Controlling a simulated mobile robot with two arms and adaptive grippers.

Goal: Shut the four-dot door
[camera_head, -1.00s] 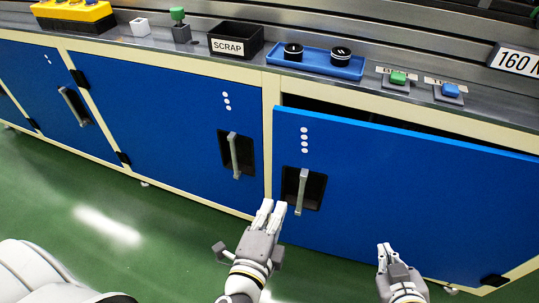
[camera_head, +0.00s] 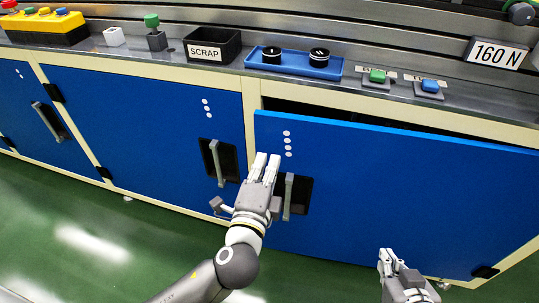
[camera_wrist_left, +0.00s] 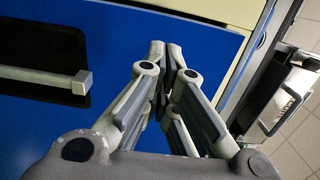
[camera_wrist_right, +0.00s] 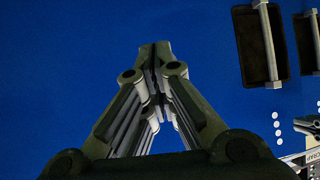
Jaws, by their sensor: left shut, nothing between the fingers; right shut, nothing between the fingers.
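The four-dot door (camera_head: 400,185) is a blue panel with a column of white dots (camera_head: 287,144) near its upper left corner. It stands slightly open, with a dark gap along its top edge. Its grey bar handle (camera_head: 289,195) sits in a dark recess. My left gripper (camera_head: 266,160) is shut and empty, its fingertips in front of the door's left edge, just left of the handle. The left wrist view shows its closed fingers (camera_wrist_left: 170,48) against blue. My right gripper (camera_head: 387,254) is shut and empty, low in front of the door; its fingers (camera_wrist_right: 155,50) show in the right wrist view.
A three-dot door (camera_head: 150,130) to the left looks shut. The counter above holds a scrap bin (camera_head: 215,48), a blue tray (camera_head: 300,65) with two black round parts, a green button (camera_head: 377,76) and a blue button (camera_head: 430,86). Green floor (camera_head: 60,200) lies clear in front.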

